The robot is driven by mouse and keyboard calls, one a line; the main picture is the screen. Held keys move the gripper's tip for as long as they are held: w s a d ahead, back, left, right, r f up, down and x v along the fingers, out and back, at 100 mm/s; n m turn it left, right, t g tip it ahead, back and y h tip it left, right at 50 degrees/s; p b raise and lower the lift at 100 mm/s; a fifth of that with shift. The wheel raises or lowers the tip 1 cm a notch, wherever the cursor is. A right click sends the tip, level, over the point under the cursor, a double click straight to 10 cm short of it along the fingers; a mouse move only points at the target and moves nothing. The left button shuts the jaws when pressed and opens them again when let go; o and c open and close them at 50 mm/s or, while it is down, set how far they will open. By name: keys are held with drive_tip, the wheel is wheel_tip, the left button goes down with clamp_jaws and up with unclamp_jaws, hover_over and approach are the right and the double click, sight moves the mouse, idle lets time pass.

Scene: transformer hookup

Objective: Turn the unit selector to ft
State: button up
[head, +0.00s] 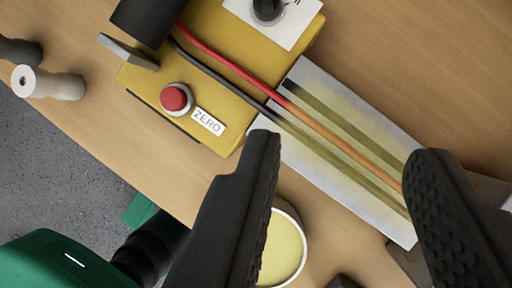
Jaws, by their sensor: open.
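A black knob (267,9), which looks like the unit selector, sits on a white plate (297,32) on top of a yellow box (217,85). The knob is cut by the top edge of the head view, and its setting and most of its lettering cannot be read. The box also has a red button (174,98) beside a "ZERO" label (208,122). My gripper (345,152) is open, its dark ribbed fingers wide apart.
A red cable (215,55) and a dark cable (205,68) run from a black cylinder (147,20) across the box and over a pale striped plate (345,125). A round cream-coloured dish (284,250) is behind the left finger. Spools (55,86) lie at the left table edge.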

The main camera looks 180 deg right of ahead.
sight(267, 2)
wheel_tip(267, 2, down, 8)
drive_tip(key=s+n+g, duration=0.2)
drive_tip(key=shift+y, duration=0.5)
drive_tip(key=w+a, duration=0.7)
drive_tip(key=w, duration=0.1)
drive_tip(key=shift+w+a, duration=0.3)
drive_tip(key=shift+a, duration=0.05)
drive_tip(key=shift+b+x, duration=0.35)
drive_tip(key=shift+x, duration=0.5)
drive_tip(key=shift+w+a+f, duration=0.2)
drive_tip(key=shift+f, duration=0.3)
